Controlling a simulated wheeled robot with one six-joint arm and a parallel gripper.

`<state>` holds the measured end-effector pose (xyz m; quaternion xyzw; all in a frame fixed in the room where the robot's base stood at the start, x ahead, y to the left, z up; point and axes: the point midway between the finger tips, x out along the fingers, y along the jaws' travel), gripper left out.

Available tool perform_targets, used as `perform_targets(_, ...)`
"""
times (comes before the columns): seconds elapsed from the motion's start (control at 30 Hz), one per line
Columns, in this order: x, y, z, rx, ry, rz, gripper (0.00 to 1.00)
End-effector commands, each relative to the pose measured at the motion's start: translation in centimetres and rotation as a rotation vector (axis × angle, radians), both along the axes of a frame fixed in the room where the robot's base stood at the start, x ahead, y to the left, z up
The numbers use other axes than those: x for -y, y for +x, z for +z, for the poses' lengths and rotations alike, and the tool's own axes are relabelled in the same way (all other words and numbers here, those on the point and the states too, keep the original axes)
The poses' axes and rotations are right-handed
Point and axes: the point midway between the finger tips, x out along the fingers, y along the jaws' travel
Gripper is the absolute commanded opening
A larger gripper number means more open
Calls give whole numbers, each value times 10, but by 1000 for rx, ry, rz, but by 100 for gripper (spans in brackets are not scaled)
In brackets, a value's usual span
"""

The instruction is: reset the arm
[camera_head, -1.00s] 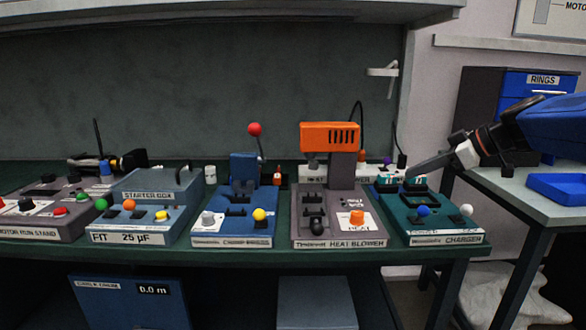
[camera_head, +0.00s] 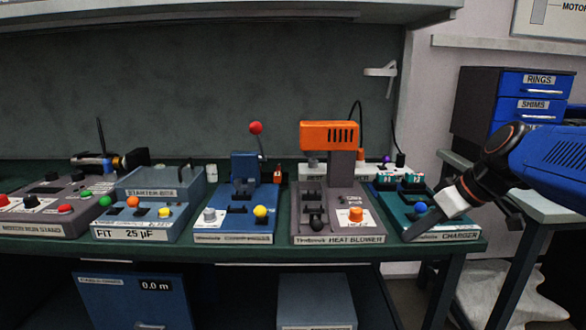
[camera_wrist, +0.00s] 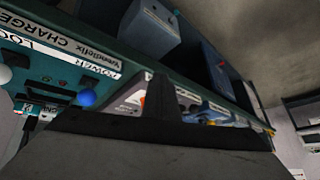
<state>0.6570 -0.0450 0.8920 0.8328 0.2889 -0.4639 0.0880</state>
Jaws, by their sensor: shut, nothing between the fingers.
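My gripper (camera_head: 408,237) is shut and empty. It reaches in from the right in the head view, its tip in front of the lower left part of the teal charger (camera_head: 462,236). I cannot tell whether it touches the charger. My arm hides part of the charger's right side. In the wrist view my shut fingers (camera_wrist: 160,85) point up the picture, and the charger (camera_wrist: 40,65) shows at the upper left with its blue knob (camera_wrist: 87,97).
The orange-topped heat blower (camera_head: 330,136) stands just left of the charger. A blue crimp press (camera_head: 240,215), a starter box (camera_head: 150,205) and a motor run stand (camera_head: 40,215) stand further left. A blue drawer unit (camera_head: 530,84) stands at the right.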

Motion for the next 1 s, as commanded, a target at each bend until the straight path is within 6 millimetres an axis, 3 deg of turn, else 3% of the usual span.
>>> perform_targets(0.1,-6,-44,-28,-71,-45,-107,0)
perform_targets(0.3,1,-106,-76,-142,-116,-314,0)
perform_targets(0.5,15,-150,-113,-148,-162,-492,0)
perform_targets(0.7,24,-166,-130,-136,-173,-577,0)
perform_targets(1.0,25,-167,-131,-135,-174,-588,0)
